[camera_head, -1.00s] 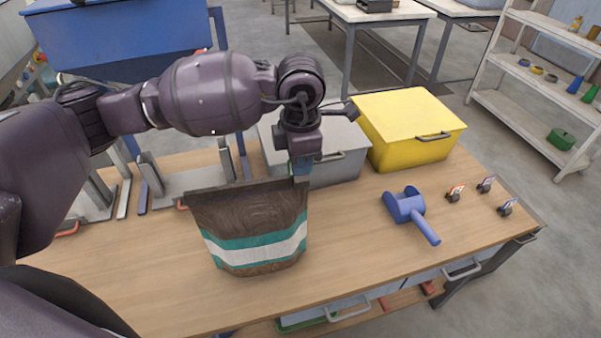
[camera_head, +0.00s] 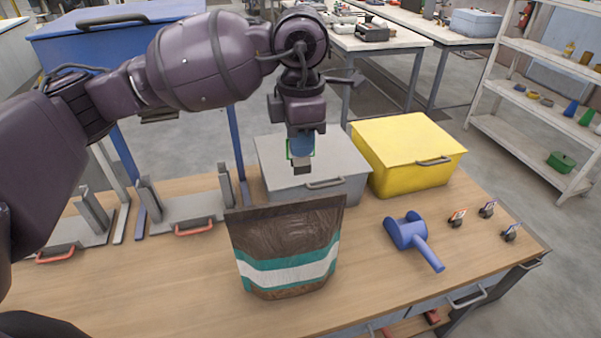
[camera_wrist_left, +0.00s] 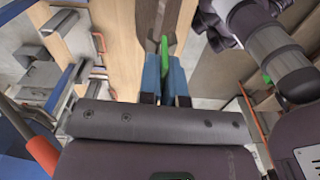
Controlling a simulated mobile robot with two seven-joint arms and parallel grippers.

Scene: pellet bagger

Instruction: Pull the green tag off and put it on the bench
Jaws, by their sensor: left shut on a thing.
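My left gripper (camera_head: 301,167) is shut on the green tag (camera_wrist_left: 164,58), which shows as a thin green strip between the fingers in the left wrist view. In the head view only slivers of green show at the fingers. The gripper is in the air above and behind the brown bag (camera_head: 285,228), apart from its top edge. The bag has teal and white bands and stands upright on the wooden bench (camera_head: 190,285). My right gripper is not in view.
A grey bin (camera_head: 345,155) and a yellow bin (camera_head: 405,140) stand at the back. Metal fixtures (camera_head: 185,210) stand at left. The bench front is clear.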

